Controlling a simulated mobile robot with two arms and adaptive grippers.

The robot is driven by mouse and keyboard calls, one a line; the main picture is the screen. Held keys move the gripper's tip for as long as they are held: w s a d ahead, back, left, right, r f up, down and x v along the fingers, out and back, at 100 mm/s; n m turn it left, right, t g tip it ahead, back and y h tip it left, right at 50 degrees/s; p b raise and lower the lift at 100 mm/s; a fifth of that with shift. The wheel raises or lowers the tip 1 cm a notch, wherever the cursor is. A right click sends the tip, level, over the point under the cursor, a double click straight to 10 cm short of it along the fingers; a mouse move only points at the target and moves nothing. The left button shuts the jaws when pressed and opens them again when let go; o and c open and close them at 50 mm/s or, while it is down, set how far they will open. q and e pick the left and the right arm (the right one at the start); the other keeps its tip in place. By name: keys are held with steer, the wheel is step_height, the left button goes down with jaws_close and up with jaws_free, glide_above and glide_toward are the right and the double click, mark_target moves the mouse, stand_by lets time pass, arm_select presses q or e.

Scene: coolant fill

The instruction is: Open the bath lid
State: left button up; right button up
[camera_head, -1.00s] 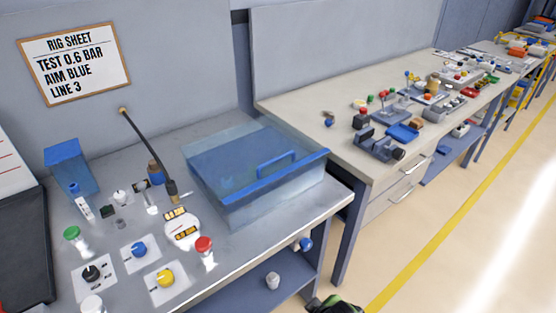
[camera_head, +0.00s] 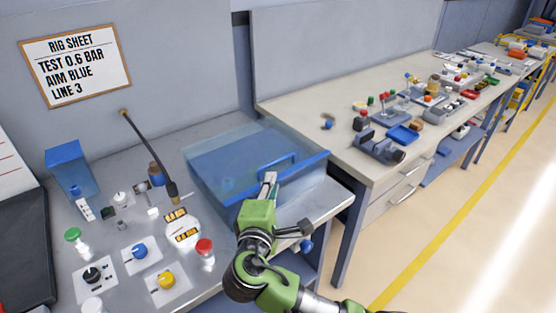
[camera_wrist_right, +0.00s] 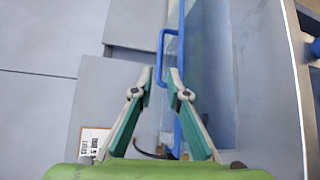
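The bath (camera_head: 290,203) is a clear, bluish box on the grey bench. Its see-through blue lid (camera_head: 225,160) lies flat and closed over it, with a blue front edge and a raised blue bar handle. The handle (camera_head: 280,160) is partly behind my right gripper (camera_head: 270,178), which is over the lid's front edge. In the right wrist view my right gripper (camera_wrist_right: 161,72) has its fingers apart, with the handle bar (camera_wrist_right: 161,55) between the fingertips. I cannot tell whether either finger touches it. My left gripper is not in view.
Left of the bath are a red-capped button (camera_head: 205,248), a yellow knob (camera_head: 166,279), a blue knob (camera_head: 140,251) and a black hose (camera_head: 148,145). A second bench (camera_head: 300,88) with small parts stands at the right. A rig sheet (camera_head: 75,65) hangs on the wall.

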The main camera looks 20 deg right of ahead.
mark_target(278, 161)
steer(key=p+x, duration=0.2)
steer(key=x, duration=0.9)
steer(key=shift+w+d+f, duration=0.15)
steer(key=shift+w+d, duration=0.05)
steer(key=shift+w, duration=0.1)
jaws_close()
